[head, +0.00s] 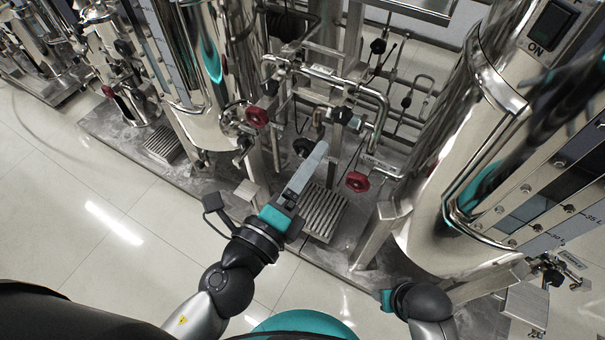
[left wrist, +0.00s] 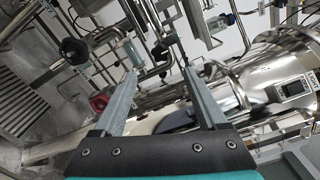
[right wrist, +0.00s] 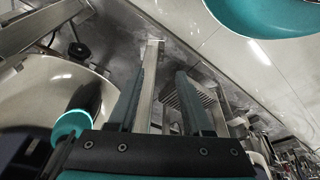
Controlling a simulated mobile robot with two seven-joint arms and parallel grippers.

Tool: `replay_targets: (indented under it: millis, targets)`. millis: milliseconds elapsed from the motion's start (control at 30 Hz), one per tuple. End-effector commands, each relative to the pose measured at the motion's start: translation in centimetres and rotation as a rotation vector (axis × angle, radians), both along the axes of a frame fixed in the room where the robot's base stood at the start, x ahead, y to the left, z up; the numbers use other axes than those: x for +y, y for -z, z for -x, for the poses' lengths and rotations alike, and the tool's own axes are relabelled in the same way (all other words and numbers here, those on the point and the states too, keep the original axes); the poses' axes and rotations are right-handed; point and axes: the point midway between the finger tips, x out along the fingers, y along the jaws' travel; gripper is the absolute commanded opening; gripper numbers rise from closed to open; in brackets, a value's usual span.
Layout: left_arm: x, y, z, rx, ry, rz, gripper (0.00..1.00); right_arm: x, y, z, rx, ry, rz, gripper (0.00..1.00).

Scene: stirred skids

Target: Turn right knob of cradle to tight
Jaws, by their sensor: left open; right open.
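I cannot tell for certain which part is the cradle. A pipe frame (head: 325,75) between two steel tanks carries two red knobs: a left one (head: 257,116) and a right one (head: 357,182), the latter beside a small label. A black knob (head: 302,147) sits between them. My left gripper (head: 319,147) is open and empty, reaching up between the two red knobs. In the left wrist view a red knob (left wrist: 100,102) lies left of the open fingers (left wrist: 160,74), not between them. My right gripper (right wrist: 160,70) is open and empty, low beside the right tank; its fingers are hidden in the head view.
A steel tank (head: 192,95) stands left and a larger one (head: 455,160) right. A slotted grate (head: 322,213) lies on the skid base below the left gripper. A steel upright (right wrist: 146,90) shows between the right fingers. Tiled floor (head: 100,215) is clear at front left.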

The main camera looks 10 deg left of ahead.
Motion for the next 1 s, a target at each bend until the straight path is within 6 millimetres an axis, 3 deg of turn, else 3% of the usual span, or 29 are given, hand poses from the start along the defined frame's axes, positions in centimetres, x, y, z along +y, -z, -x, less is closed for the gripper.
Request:
replay_targets:
  millis: [267, 1000]
  targets:
    - [0.5, 0.0, 1.5, 0.001, 0.002, 0.000, 0.75, 0.1, -1.5, -0.7, -0.024, 0.002, -0.003, 0.50]
    - [0.5, 0.0, 1.5, -0.001, 0.001, 0.000, 0.75, 0.2, -1.7, -0.8, -0.027, 0.002, -0.004, 0.50]
